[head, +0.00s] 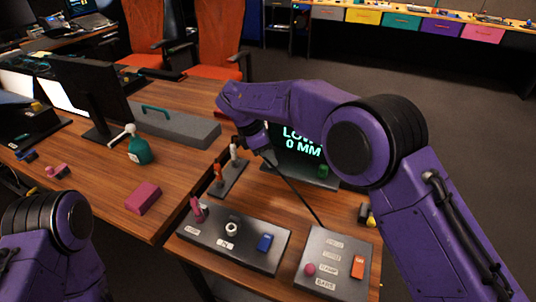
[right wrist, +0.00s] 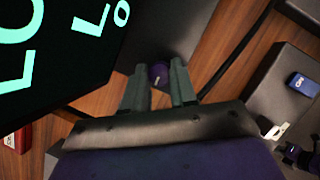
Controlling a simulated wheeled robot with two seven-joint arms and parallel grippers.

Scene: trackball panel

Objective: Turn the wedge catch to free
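My right gripper (right wrist: 159,68) is open, its two grey-green fingers apart. A small round purple knob with a pale line (right wrist: 159,74) shows between the fingertips, on a dark plate (right wrist: 190,30); I cannot tell whether the fingers touch it. I cannot tell for sure that this knob is the wedge catch. In the head view my right gripper (head: 258,141) points down in front of the screen and my own arm hides the knob. My left arm shows at the lower left, but its gripper is out of view.
A black screen (head: 297,158) reads "LOW" and "0 MM". A narrow dark plate (head: 232,178) has an orange handle (head: 218,172). A black control panel (head: 255,250) and a grey labelled box (head: 335,282) stand at the front. A green bottle (head: 139,150) stands left.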

